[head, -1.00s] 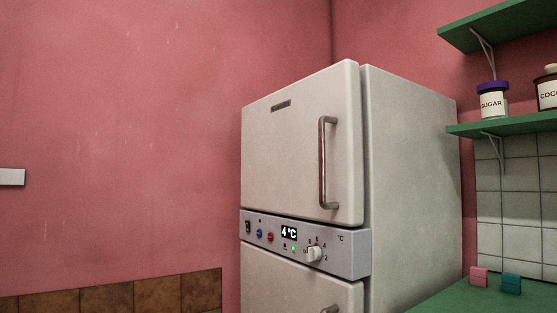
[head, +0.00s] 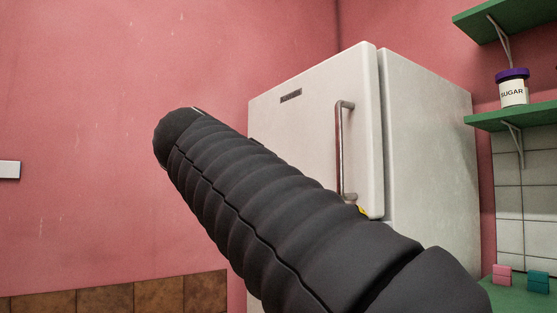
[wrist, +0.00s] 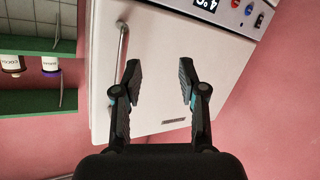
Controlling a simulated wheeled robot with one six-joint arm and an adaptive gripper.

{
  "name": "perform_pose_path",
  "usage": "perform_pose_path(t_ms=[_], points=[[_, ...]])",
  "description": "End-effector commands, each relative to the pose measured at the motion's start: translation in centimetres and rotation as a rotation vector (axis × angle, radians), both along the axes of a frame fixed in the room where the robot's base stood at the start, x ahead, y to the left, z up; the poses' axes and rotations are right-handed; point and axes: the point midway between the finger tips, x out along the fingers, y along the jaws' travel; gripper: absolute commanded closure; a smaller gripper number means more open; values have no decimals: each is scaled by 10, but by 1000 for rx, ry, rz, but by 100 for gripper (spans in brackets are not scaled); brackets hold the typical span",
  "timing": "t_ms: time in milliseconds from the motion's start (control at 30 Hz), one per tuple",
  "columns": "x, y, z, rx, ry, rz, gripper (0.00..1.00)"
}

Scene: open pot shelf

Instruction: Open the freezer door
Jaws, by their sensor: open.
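The freezer door (head: 305,130) is the upper white door of a fridge-freezer, and it is shut. Its upright metal handle (head: 341,150) is near the door's right edge. The wrist view is upside down. There the door (wrist: 160,40) fills the middle, with the handle (wrist: 121,60) at its left. My gripper (wrist: 160,72) is open and empty in front of the door. The handle is beside the left finger in the picture, not between the fingers. I cannot tell the distance to the door. In the head view my arm hides the gripper and the lower door.
Green shelves (head: 510,118) on the right hold a sugar jar (head: 513,92). A green counter (head: 520,300) with a pink block (head: 502,274) and a teal block (head: 538,281) is below. The control panel (wrist: 235,12) shows in the wrist view.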

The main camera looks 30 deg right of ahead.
Motion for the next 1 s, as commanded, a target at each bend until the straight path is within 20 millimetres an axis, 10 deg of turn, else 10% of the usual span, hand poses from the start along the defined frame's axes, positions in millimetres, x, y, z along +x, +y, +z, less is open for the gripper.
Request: perform_pose_path(t_ms=[300, 1000], points=[[-22, -5, 89, -94, -335, -231, 59], [-7, -78, 97, -102, -365, -257, 59]])
